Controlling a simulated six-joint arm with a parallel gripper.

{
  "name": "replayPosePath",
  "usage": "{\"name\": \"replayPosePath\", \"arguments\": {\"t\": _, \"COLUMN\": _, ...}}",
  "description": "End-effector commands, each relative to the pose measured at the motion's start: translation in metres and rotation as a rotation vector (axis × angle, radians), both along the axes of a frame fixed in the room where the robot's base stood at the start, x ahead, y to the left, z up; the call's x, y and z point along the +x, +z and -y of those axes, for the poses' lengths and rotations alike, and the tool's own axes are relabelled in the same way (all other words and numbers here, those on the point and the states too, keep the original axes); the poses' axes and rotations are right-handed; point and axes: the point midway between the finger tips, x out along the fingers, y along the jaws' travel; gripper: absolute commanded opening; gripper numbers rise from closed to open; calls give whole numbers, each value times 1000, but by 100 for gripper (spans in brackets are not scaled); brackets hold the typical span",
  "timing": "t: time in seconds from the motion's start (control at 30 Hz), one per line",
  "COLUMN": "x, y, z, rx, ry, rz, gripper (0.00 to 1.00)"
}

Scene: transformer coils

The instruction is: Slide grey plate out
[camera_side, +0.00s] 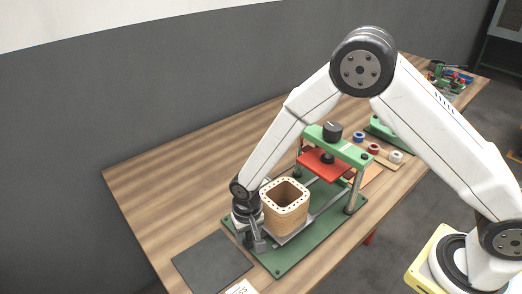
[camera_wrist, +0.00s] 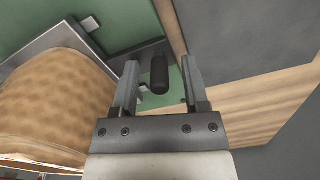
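The grey plate (camera_side: 287,238) lies on the green base (camera_side: 315,248) of the press. A tan square coil (camera_side: 286,208) with an open centre stands on the plate. In the wrist view the plate's edge (camera_wrist: 40,50) shows beside the coil (camera_wrist: 55,100). A black upright handle (camera_wrist: 159,71) is near the plate's end. My gripper (camera_wrist: 158,80) is open, with a finger on each side of the handle and visible gaps between. In the side view my gripper (camera_side: 256,240) is low at the base's left end. The handle is hidden there.
A dark square mat (camera_side: 212,262) lies on the wooden table left of the base. The press has a green crossbar (camera_side: 338,142), a black knob (camera_side: 332,131) and a red pressing plate (camera_side: 323,165). Several coloured rolls (camera_side: 374,149) lie behind it. The table's left part is clear.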

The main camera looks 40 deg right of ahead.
Motion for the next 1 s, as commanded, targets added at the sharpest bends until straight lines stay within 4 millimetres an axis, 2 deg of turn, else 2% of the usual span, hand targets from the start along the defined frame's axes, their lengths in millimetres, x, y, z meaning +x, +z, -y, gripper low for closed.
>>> {"name": "replayPosePath", "arguments": {"t": 0.27, "x": 0, "y": 1, "z": 0, "rx": -1, "ry": 0, "rz": -1, "gripper": 58}}
{"name": "replayPosePath", "arguments": {"t": 0.43, "x": 0, "y": 8, "z": 0, "rx": -1, "ry": 0, "rz": -1, "gripper": 58}}
{"name": "replayPosePath", "arguments": {"t": 1.0, "x": 0, "y": 68, "z": 0, "rx": 1, "ry": 0, "rz": 1, "gripper": 58}}
